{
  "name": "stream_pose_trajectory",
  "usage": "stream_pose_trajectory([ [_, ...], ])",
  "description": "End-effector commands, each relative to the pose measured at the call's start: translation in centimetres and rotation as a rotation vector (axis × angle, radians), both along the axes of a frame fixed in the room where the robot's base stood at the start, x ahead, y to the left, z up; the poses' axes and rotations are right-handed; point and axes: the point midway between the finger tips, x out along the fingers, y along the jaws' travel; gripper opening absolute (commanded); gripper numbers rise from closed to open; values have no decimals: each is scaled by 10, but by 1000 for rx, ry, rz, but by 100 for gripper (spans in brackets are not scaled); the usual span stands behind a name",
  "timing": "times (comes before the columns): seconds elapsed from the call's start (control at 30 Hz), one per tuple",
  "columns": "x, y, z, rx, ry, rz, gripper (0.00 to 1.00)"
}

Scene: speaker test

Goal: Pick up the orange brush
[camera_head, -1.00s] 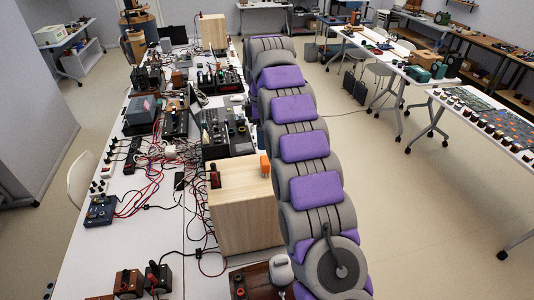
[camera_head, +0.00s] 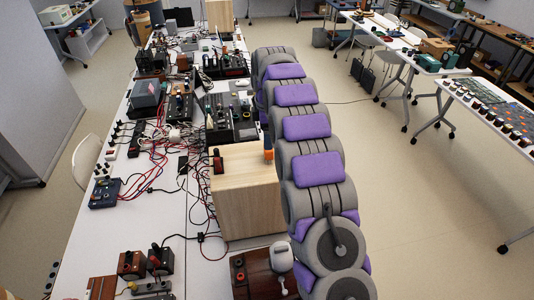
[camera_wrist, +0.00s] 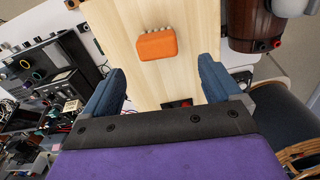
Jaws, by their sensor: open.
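The orange brush (camera_wrist: 157,45) lies on top of a pale wooden box (camera_wrist: 125,22), with a row of small pale tufts along its upper edge in the wrist view. My gripper (camera_wrist: 161,75) is open and empty; its two blue fingers stand wide apart. In that picture the brush lies above the gap between the fingers, and nothing touches it. In the head view a small part of the brush (camera_head: 268,155) shows at the right edge of the wooden box (camera_head: 250,200); my arm is close beside it. The gripper is mostly hidden there behind my arm.
A dark red and black part (camera_head: 217,160) stands on the box's left side. The white table (camera_head: 130,215) is crowded with cables and electronic gear. A brown wooden base (camera_head: 262,275) with a grey device is in front of the box. Open floor (camera_head: 420,215) lies to the right.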

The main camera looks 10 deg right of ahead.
Motion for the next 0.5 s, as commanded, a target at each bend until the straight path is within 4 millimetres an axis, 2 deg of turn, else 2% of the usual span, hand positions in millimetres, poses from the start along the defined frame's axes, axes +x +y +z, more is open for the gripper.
stream_pose_trajectory([
  [0.2, -1, 2, -34, -1, 6, -1, 92],
  [0.5, 1, 3, -50, -2, 1, -1, 92],
])
